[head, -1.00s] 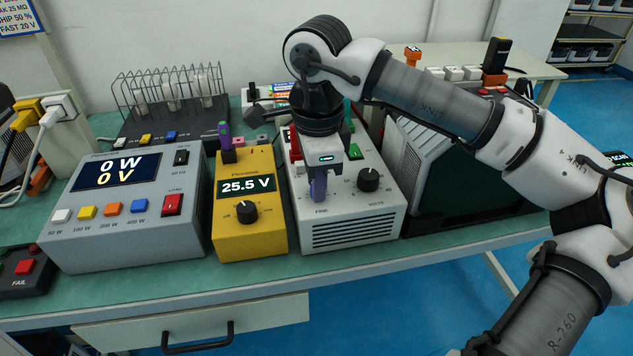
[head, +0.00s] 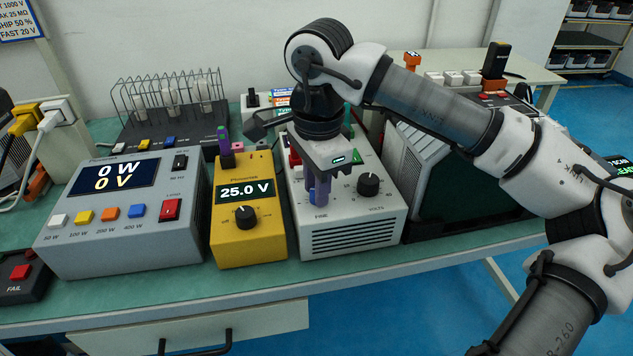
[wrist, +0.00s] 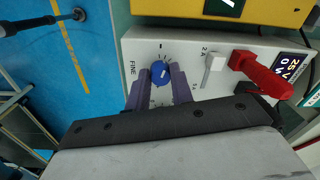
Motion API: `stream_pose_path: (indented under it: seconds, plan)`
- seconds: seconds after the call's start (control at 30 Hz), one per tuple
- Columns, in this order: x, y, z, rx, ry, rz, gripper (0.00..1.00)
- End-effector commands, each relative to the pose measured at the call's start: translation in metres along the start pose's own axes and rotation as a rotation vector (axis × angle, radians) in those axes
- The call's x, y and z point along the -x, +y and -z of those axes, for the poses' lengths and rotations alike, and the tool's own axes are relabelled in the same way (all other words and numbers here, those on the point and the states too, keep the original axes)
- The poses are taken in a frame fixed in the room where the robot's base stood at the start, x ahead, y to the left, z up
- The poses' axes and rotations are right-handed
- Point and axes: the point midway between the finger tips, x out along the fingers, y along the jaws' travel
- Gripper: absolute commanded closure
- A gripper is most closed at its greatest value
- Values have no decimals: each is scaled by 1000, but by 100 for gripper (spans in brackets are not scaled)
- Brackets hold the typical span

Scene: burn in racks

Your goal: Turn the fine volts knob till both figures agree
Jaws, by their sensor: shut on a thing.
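The pale grey power supply (head: 352,238) stands at the bench's front. My gripper (head: 319,193) points down at its FINE knob, with purple fingers closed around it. In the wrist view the blue fine knob (wrist: 161,73) with a white pointer line sits between the fingers. The supply's display (wrist: 290,72) is at the right edge of the wrist view, turned sideways; it seems to read 25 V, its other line unclear. In the head view my gripper hides that display. The yellow meter (head: 247,245) shows 25.0 V on its screen (head: 245,191).
The larger black VOLTS knob (head: 369,185) is right of my fingers. In the wrist view a red plug (wrist: 262,75) and a grey switch (wrist: 213,70) sit close by. A grey load box (head: 120,235) reading 0 W and 0 V stands at left.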

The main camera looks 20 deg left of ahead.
Motion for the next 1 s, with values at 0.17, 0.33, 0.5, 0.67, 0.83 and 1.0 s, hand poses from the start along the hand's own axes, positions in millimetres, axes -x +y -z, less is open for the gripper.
stream_pose_path:
  seconds: [0.17,0.33,0.5,0.67,0.83,1.0]
  plan:
    - [0,0,0,-1,0,1,62]
    - [0,0,0,-1,0,1,55]
    - [1,0,0,-1,0,1,55]
    - [16,-1,0,-2,2,3,55]
    - [52,-1,0,-3,2,4,55]
    - [92,-1,0,-2,1,3,55]
